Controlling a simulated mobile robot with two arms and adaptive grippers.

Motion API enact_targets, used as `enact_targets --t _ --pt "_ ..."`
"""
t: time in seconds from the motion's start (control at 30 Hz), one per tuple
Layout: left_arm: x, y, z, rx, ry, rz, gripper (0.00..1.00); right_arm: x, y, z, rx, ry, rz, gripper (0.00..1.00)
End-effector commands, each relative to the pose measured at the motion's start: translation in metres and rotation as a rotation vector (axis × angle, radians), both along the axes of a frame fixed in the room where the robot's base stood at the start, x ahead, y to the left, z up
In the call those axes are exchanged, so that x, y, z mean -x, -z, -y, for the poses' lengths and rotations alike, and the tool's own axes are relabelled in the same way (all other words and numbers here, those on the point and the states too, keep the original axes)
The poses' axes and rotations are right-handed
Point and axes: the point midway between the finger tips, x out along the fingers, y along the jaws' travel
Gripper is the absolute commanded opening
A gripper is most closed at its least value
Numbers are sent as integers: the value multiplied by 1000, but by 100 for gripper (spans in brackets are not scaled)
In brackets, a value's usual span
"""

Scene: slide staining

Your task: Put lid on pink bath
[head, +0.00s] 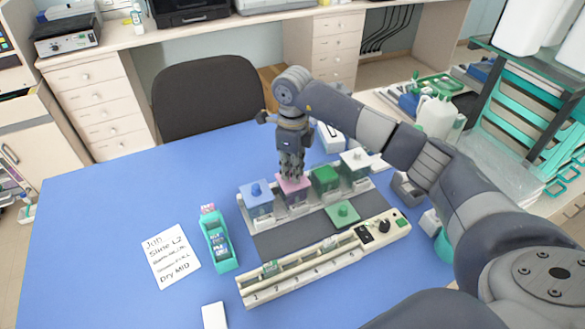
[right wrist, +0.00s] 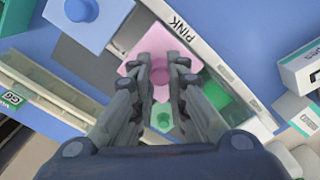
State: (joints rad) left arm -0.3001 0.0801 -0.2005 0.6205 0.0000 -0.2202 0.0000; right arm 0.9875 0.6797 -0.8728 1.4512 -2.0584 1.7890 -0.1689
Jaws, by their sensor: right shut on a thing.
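The pink lid (head: 294,186) is a flat pink square with a round knob; it also shows in the right wrist view (right wrist: 133,70). My right gripper (head: 291,174) points straight down from above and is shut on the lid's knob. In the right wrist view the fingers (right wrist: 160,82) close around the knob. The lid is level over the pink bath (head: 297,199), second from the left in the rack. Whether it rests on the rim or hovers just above is hard to tell. My left gripper is not in view.
A blue-lidded bath (head: 257,198) stands left of the pink one. A green bath (head: 326,179) and a white-lidded bath (head: 355,160) stand right. A green lid (head: 343,213) lies on the dark mat in front. A numbered slide rail (head: 310,267) and teal holder (head: 218,243) are nearer.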

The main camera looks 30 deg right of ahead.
Motion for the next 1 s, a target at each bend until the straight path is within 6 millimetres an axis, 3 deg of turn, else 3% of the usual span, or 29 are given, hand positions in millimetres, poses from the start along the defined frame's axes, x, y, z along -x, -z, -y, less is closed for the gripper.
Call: enact_targets --t 0.63,0.67,0.73,1.0 --pt "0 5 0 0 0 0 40 0 5 0 1 0 1 0" --pt "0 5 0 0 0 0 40 0 4 0 1 0 1 19" --pt "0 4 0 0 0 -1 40 0 4 0 1 0 1 34" --pt "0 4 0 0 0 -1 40 0 4 0 0 0 0 38"
